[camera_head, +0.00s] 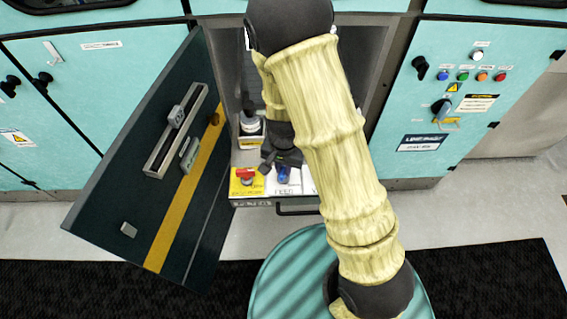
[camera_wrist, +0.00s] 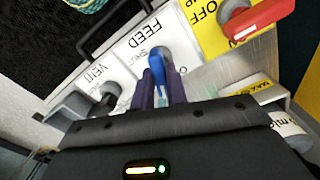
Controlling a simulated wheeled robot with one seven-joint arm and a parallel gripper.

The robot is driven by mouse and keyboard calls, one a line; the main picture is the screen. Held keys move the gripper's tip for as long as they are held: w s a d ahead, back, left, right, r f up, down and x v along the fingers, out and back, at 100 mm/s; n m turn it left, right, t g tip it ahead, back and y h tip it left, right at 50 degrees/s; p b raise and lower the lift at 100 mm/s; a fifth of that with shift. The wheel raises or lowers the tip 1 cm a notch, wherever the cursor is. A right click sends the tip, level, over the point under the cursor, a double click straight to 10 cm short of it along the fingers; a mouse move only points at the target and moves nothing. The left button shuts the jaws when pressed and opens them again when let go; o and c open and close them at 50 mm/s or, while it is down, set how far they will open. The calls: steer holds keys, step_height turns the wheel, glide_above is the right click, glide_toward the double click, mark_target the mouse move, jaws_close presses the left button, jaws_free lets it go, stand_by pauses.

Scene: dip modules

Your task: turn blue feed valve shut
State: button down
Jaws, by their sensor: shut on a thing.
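The blue feed valve (camera_wrist: 158,64) is on the white panel marked FEED in the wrist view. Its blue handle stands between the two dark fingers of my gripper (camera_wrist: 161,84), which are shut on it. In the head view a small part of the blue valve (camera_head: 283,175) shows beside my gripper (camera_head: 281,160). My arm covers the right part of the panel there. The handle's lower part is hidden between the fingers.
A red handle (camera_wrist: 258,18) on a yellow plate marked OFF is close on one side; a dark VENT handle (camera_wrist: 108,92) is on the other. The open cabinet door (camera_head: 150,165) stands left of the panel. A dark pull bar (camera_head: 297,209) lies below.

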mark_target(284, 169)
steer(key=m+p, duration=0.1)
steer(key=m, duration=0.1)
steer(key=m+p, duration=0.1)
steer(key=shift+r+m, duration=0.2)
steer(key=shift+m, duration=0.2)
steer(key=m+p, duration=0.2)
steer(key=m, duration=0.1)
steer(key=shift+w+m, duration=0.1)
steer(key=shift+m, duration=0.2)
steer(key=m+p, duration=0.2)
steer(key=m, duration=0.4)
steer(key=shift+f+p, duration=0.1)
steer(key=shift+p, duration=0.25)
steer(key=shift+m, duration=0.3)
steer(key=c, duration=1.4)
jaws_free()
step_height(284, 169, up, 17)
steer(key=p, duration=0.6)
